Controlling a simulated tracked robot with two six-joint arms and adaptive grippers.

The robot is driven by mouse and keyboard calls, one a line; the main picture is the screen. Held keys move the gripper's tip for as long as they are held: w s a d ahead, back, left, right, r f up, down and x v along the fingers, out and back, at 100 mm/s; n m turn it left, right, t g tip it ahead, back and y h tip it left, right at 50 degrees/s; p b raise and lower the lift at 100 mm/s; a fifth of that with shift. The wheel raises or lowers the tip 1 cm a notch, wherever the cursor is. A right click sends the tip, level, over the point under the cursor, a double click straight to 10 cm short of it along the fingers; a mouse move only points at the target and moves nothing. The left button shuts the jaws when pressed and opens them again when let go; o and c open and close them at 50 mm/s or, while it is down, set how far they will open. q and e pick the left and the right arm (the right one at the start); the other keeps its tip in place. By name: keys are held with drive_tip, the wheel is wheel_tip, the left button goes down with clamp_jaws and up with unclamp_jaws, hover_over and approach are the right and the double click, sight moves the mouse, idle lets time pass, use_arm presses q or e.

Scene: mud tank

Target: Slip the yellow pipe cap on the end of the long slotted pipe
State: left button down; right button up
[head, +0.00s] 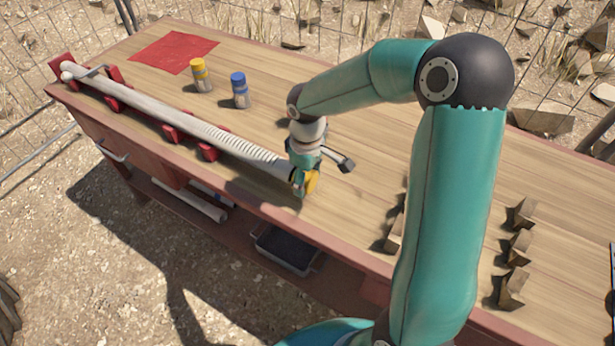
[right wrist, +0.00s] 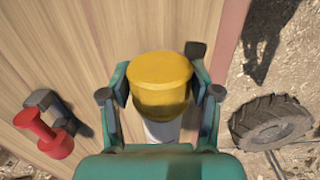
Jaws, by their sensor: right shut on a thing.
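The long slotted pipe (head: 190,119) is pale grey and lies in several red holders along the table's front edge. Its ribbed, slotted part runs right to my right gripper (head: 303,180). The gripper is shut on the yellow pipe cap (head: 312,183), just above the table at that pipe end. In the right wrist view the cap (right wrist: 160,82) sits between the two fingers, its round closed face showing. A pale cylinder (right wrist: 162,131) shows just below the cap, partly hidden by the gripper. I cannot tell whether the cap is around it or only touching. My left gripper is not in view.
A yellow-topped can (head: 201,76) and a blue-topped can (head: 240,91) stand behind the pipe. A red cloth (head: 172,52) lies at the far left. Several brown angular blocks (head: 513,289) stand at the right. A dark tray (head: 287,248) sits on the lower shelf. The table's middle is clear.

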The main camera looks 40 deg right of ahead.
sight(289, 170)
drive_tip(key=shift+w, duration=0.15)
drive_tip(key=shift+w+a+p, duration=0.2)
drive_tip(key=shift+w+a, duration=0.05)
drive_tip(key=shift+w, duration=0.45)
drive_tip(key=shift+w+a+p, duration=0.15)
drive_tip(key=shift+w+a, duration=0.05)
drive_tip(key=shift+w, duration=0.55)
drive_tip(key=shift+w+a+p, duration=0.2)
drive_tip(key=shift+w+a, duration=0.05)
drive_tip(key=shift+w, duration=0.45)
drive_tip(key=o, duration=1)
